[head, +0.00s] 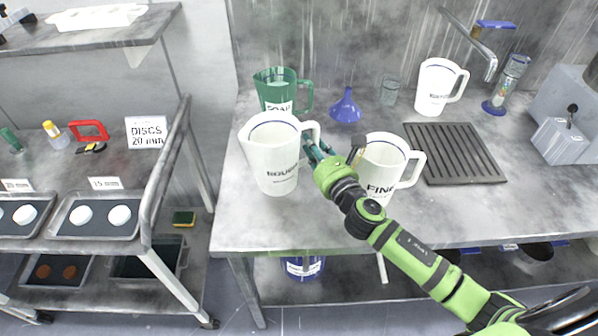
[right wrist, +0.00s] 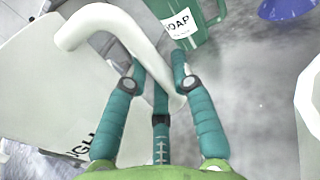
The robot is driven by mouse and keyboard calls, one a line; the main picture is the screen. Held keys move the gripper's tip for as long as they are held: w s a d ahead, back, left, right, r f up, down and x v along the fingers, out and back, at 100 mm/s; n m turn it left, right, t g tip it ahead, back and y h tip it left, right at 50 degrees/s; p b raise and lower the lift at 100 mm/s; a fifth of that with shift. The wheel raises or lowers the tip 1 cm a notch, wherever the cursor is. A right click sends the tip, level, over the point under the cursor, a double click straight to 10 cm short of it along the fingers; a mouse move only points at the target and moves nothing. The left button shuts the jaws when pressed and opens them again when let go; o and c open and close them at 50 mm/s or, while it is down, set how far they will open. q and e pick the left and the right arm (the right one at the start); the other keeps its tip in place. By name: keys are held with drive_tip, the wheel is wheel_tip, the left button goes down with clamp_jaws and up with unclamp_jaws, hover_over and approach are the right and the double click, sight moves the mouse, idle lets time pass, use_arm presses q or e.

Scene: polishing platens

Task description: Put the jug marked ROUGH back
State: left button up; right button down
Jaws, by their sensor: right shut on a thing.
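A white jug marked ROUGH (head: 270,158) is at the left end of the grey bench. My right gripper (head: 317,150) is shut on its handle, which faces right. In the right wrist view the fingers (right wrist: 160,85) close around the white handle (right wrist: 112,22), and part of the jug's label shows at lower left. The jug is upright; I cannot tell whether its base touches the bench. My left gripper is not in view.
A white jug marked FINE (head: 380,165) stands right of my gripper, partly behind my arm. A green SOAP jug (head: 277,92) and blue funnel (head: 346,106) are behind. A dark slatted drain mat (head: 455,152) lies at right, beneath a tap (head: 478,48). A disc rack stands left, across a gap.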

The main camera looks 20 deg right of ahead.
drive_tip(key=shift+s+f, duration=0.1)
drive_tip(key=shift+f, duration=1.05)
wheel_tip(320, 180, down, 4)
drive_tip(key=shift+r+b, duration=0.25)
drive_tip(key=shift+b, duration=0.75)
drive_tip(key=shift+f, duration=0.2)
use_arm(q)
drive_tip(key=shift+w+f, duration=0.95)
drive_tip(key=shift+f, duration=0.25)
use_arm(e)
drive_tip(key=shift+f, duration=0.1)
drive_tip(key=c, duration=1)
unclamp_jaws()
drive_tip(key=shift+c, duration=0.2)
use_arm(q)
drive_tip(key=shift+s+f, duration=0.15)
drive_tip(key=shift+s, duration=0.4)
